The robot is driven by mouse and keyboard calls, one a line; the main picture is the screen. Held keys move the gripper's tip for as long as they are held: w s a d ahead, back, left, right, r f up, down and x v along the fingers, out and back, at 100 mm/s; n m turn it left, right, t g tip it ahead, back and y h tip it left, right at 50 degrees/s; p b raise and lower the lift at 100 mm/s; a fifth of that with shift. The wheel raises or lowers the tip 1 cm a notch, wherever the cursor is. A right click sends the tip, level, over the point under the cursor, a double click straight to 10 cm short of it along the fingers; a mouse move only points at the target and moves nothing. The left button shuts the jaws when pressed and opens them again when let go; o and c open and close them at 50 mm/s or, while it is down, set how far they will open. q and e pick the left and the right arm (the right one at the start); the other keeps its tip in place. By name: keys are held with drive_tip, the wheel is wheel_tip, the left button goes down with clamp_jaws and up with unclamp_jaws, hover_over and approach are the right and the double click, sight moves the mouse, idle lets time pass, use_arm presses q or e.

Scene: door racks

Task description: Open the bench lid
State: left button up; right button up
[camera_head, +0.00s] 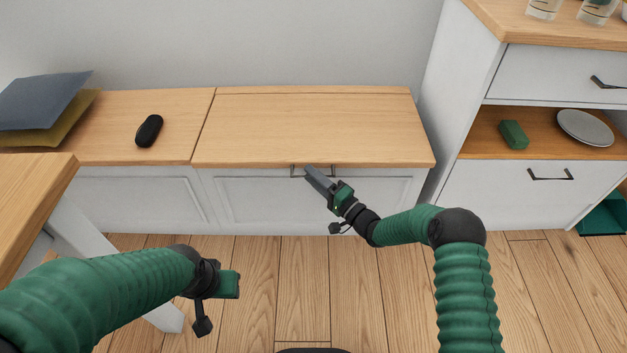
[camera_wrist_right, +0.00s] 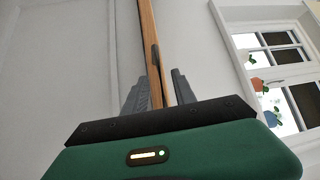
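The bench lid (camera_head: 310,125) is a light wood panel lying flat and closed on the white bench. A thin dark handle (camera_head: 297,171) is at its front edge. My right gripper (camera_head: 309,171) points at the handle from the front. In the right wrist view its two grey fingers (camera_wrist_right: 158,92) stand apart, one on each side of the lid's wooden edge (camera_wrist_right: 147,30). The dark handle (camera_wrist_right: 155,55) shows along that edge; contact with the fingers cannot be told. My left gripper (camera_head: 228,285) is low over the floor, away from the bench; its fingers are not clear.
A white cabinet (camera_head: 463,80) stands close at the lid's right. A wooden table (camera_head: 35,195) is at the left front. The lid's top is clear.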

drive_tip(key=shift+a, duration=0.15)
clamp_jaws()
drive_tip(key=shift+f, duration=0.15)
idle(1.1)
